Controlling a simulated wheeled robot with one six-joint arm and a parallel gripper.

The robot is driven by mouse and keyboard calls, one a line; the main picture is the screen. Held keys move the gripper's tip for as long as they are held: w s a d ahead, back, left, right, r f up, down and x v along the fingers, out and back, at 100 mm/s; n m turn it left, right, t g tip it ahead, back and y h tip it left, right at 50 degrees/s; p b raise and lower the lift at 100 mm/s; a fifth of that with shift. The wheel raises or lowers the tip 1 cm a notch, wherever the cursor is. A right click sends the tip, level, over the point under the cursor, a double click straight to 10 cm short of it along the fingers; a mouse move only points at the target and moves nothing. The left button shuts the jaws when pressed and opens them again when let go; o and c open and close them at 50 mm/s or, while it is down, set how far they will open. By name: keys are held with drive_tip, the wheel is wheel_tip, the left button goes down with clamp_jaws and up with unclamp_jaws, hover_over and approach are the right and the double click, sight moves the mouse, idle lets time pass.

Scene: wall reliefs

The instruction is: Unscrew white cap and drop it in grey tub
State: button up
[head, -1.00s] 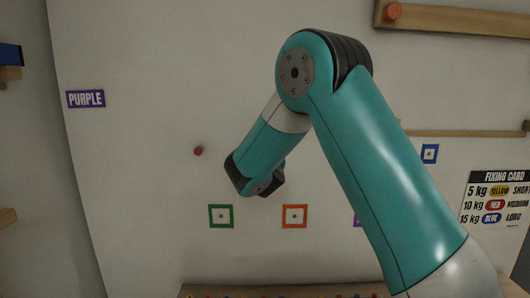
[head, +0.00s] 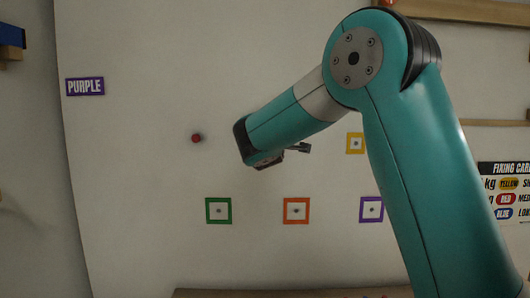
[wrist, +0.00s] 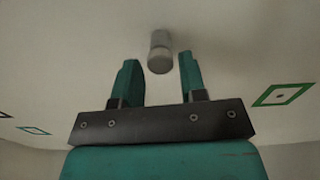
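In the wrist view a pale grey-white cylindrical cap (wrist: 160,60) sits on a short stem on the wall. My gripper (wrist: 158,58) is open, with one teal finger on each side of the cap and a visible gap to each. I cannot tell how deep the cap lies between the fingers. In the head view my gripper (head: 303,148) shows as a small dark tip in front of the wall, and I cannot make out the cap there. The grey tub is in neither view.
Green (head: 218,211), orange (head: 296,211), purple (head: 371,209) and yellow (head: 355,143) square frames mark the pale wall. A red knob (head: 196,138) is left of my wrist. A fixing card (head: 506,190) hangs right. A ledge (head: 230,293) runs along the bottom.

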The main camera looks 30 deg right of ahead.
drive_tip(key=m+b, duration=0.6)
drive_tip(key=m, duration=0.1)
drive_tip(key=c, duration=0.6)
drive_tip(key=shift+a+r+n+p, duration=0.1)
drive_tip(key=shift+r+n+p, duration=0.25)
drive_tip(key=shift+n+p, duration=0.85)
drive_tip(key=shift+c, duration=0.3)
drive_tip(key=shift+f+n+p, duration=0.4)
drive_tip(key=shift+n+p, duration=0.2)
drive_tip(key=shift+n, duration=0.6)
